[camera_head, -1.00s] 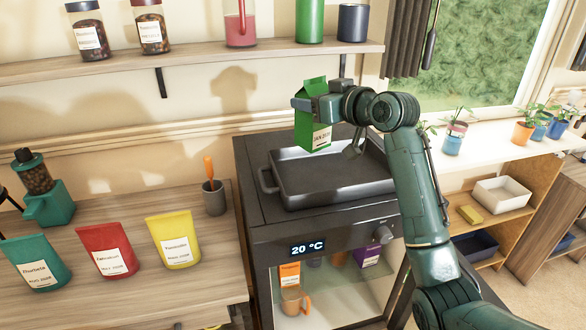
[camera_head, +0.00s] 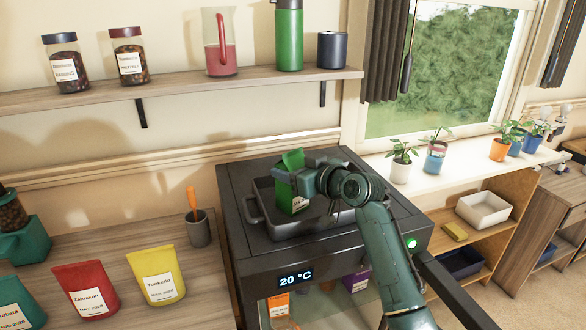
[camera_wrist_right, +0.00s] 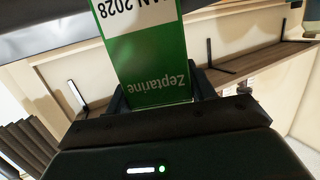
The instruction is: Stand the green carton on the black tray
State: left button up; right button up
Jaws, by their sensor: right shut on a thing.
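The green carton (camera_head: 289,190) with a white label is upright in my right gripper (camera_head: 297,183), over the left part of the black tray (camera_head: 262,221) in the head view. The tray sits on top of the dark oven-like cabinet. I cannot tell whether the carton's base touches the tray floor. In the right wrist view the carton (camera_wrist_right: 150,60) fills the space between the two fingers, its "Zeptarine" lettering upside down. My arm and gripper hide the tray's right part. My left gripper is not in view.
The cabinet (camera_head: 240,200) has a lit 20 °C display. To the left, a grey cup (camera_head: 199,232) and red (camera_head: 85,290) and yellow (camera_head: 157,275) pouches stand on a counter. A shelf (camera_head: 190,88) with jars and bottles is above. Potted plants line the sill at right.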

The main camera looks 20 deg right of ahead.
jog(key=o, duration=1.3)
jog(key=shift+r, duration=0.15)
jog(key=b+v, duration=0.1)
jog(key=v, duration=1.1)
jog(key=shift+a, duration=0.1)
